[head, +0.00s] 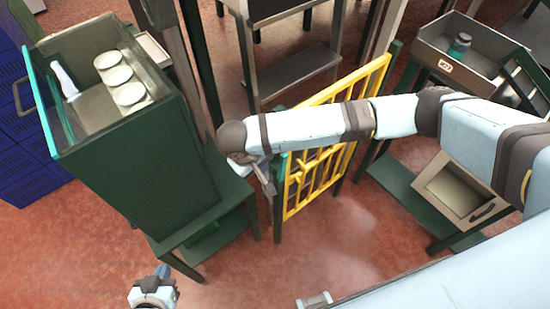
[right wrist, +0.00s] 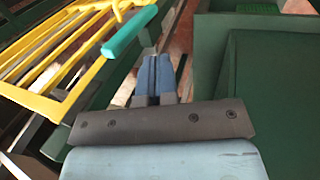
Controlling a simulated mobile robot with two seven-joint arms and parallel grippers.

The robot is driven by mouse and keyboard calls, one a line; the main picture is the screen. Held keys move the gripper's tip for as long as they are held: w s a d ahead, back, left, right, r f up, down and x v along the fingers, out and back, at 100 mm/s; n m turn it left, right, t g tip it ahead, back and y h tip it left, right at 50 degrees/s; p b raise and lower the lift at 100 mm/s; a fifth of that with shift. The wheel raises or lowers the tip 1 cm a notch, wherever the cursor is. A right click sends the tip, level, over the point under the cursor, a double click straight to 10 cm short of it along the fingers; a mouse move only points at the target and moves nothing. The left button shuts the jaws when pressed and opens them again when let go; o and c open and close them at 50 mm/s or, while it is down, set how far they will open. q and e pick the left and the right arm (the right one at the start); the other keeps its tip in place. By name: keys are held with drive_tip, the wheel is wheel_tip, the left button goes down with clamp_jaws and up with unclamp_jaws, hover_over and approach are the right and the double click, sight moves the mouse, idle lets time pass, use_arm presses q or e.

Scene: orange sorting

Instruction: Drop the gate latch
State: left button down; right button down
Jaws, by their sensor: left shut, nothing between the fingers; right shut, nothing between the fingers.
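The yellow barred gate (head: 330,130) stands between dark green posts, and it also shows at the left of the right wrist view (right wrist: 45,75). A teal latch handle (right wrist: 130,32) sits at the gate's edge, slanting up to the right; a bit of teal (head: 284,166) shows beside my right gripper in the head view. My right gripper (head: 268,184) is beside the latch side of the gate. Its blue fingers (right wrist: 155,62) are closed, empty, and just below the handle; contact cannot be told. My left gripper (head: 163,270) is shut and empty, low at the bottom left.
A tall dark green cabinet (head: 140,170) with white round-topped containers (head: 118,76) stands left of the gate, close to my right gripper. At right are a tray with a jar (head: 459,45) and a beige bin (head: 455,188). The red floor in front is clear.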

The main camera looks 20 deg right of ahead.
sight(280, 165)
drive_tip(key=shift+w+d+f+p, duration=0.3)
drive_tip(key=shift+d+f, duration=0.2)
drive_tip(key=shift+d, duration=0.25)
drive_tip(key=shift+w+d+f+p, duration=0.25)
drive_tip(key=shift+d+f, duration=0.2)
drive_tip(key=shift+d, duration=0.35)
drive_tip(key=shift+w+d+f+p, duration=0.25)
drive_tip(key=shift+d+f, duration=0.25)
drive_tip(key=shift+d, duration=0.25)
drive_tip(key=shift+w+d+r+g+y, duration=0.1)
drive_tip(key=shift+w+d+g+y, duration=0.15)
drive_tip(key=shift+d+y, duration=0.45)
drive_tip(key=shift+a, duration=0.25)
